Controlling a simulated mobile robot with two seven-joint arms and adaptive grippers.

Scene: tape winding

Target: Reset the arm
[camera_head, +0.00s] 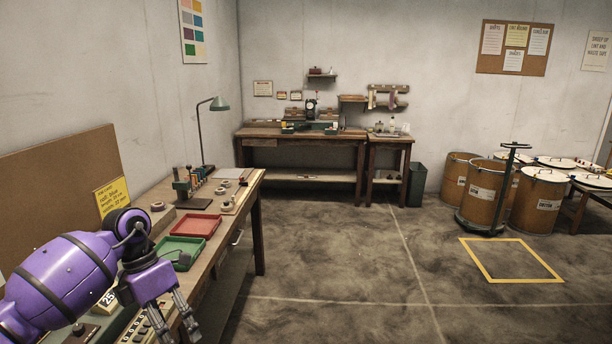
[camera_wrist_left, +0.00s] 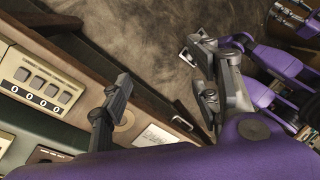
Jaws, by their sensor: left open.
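My left arm is purple and comes in from the left in the head view. Its left gripper (camera_head: 183,316) is open and empty, beside the front edge of the workbench (camera_head: 247,186). In the wrist view its fingers stand apart, with the bench edge and dark floor behind them. A counter box (camera_wrist_left: 40,82) reading 0000 lies to the left of the fingers, not touched. Part of another purple arm shows at the right of the wrist view, with what looks like my right gripper (camera_wrist_left: 291,14) at the top corner; its opening is unclear.
A red tray (camera_head: 196,225) and a green tray (camera_head: 178,252) lie on the bench, with tape rolls (camera_head: 158,206) and a lamp (camera_head: 219,104) beyond. Drums (camera_head: 540,200) stand at the right near a yellow floor square (camera_head: 510,260). The middle floor is clear.

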